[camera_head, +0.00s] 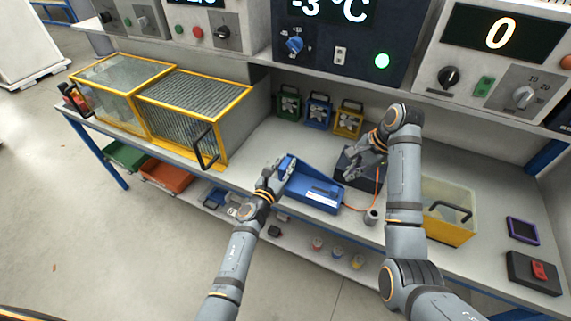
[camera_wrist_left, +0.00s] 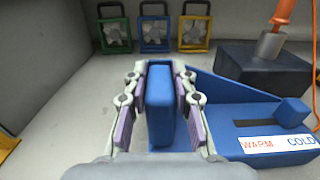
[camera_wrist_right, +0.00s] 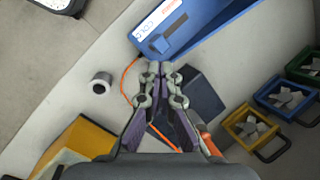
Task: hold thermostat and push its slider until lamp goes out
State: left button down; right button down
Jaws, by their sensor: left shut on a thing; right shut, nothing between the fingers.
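The blue thermostat (camera_head: 310,197) sits on the bench. Its slot and WARM/COLD label (camera_wrist_left: 277,143) face me, and the blue slider knob (camera_wrist_left: 291,111) is at the COLD end. My left gripper (camera_head: 285,170) is shut on the thermostat's upright blue block (camera_wrist_left: 160,105), one finger on each side. My right gripper (camera_wrist_right: 160,72) is shut and empty, a little off the thermostat's slider end; it also shows in the head view (camera_head: 350,166) above a dark block. A round lamp (camera_head: 382,60) glows green on the panel reading -3 °C.
The dark block (camera_wrist_left: 265,65) holds an orange-handled tool with an orange cable. A small grey cup (camera_head: 371,217) and a yellow bin (camera_head: 447,230) stand to the right. Green, blue and yellow fan units (camera_head: 318,112) stand behind. A yellow-framed cage (camera_head: 195,105) is left.

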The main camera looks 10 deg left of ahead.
aim_at(337, 196)
jog(key=shift+s+a+f+n+h, duration=0.1)
jog(key=shift+f+n+h, duration=0.05)
jog(key=shift+f+n, duration=2.1)
jog(key=shift+a+f+n+h, duration=0.1)
jog(key=shift+f+n+h, duration=0.05)
jog(key=shift+f+n, duration=2.1)
jog(key=shift+w+a+f+m, duration=0.15)
jog(key=shift+a+f+m, duration=0.05)
jog(key=shift+a, duration=0.3)
jog(key=shift+w+a+f+m, duration=0.15)
jog(key=shift+a+f+m, duration=0.05)
jog(key=shift+a, duration=0.25)
dwell(2.5)
